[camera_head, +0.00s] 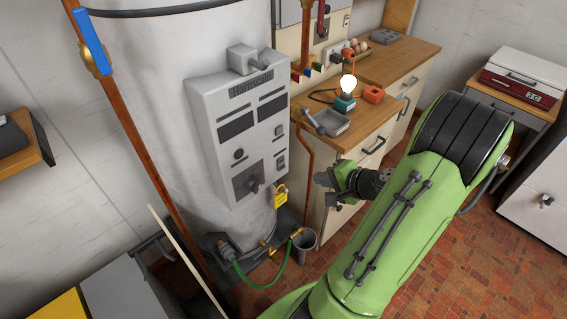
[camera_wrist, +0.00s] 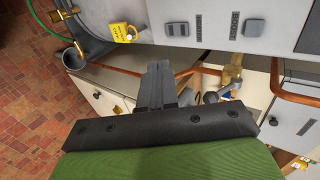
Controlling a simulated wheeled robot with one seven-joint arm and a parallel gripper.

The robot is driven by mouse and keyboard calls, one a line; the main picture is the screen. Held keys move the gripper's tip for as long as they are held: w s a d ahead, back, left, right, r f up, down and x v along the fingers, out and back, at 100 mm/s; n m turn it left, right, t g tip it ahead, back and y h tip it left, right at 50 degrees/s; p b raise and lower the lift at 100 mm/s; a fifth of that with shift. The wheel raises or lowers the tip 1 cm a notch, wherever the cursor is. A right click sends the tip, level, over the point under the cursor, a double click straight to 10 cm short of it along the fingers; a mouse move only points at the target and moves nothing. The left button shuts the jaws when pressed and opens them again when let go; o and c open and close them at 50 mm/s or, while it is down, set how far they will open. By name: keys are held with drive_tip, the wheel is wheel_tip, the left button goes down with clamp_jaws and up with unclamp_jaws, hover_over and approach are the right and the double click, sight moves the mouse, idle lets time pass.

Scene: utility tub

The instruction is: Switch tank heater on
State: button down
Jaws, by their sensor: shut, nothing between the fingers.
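The tall pale tank (camera_head: 165,120) fills the left middle of the head view. A grey control box (camera_head: 218,100) on its front carries dark panels, a knob (camera_head: 253,185), and two dark switches, an upper one (camera_head: 279,131) and a lower one (camera_head: 280,161).
A yellow tag (camera_head: 281,195) hangs beside the box's lower corner. Copper pipes and a green hose (camera_head: 262,284) run near the tank.

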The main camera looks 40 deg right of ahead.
drive_tip(key=b, duration=0.1)
approach(282, 168)
wheel_tip(282, 168, down, 4)
drive_tip(key=w, duration=0.2)
drive_tip(key=shift+w+r, duration=0.15)
drive_tip(key=shift+w, duration=1.45)
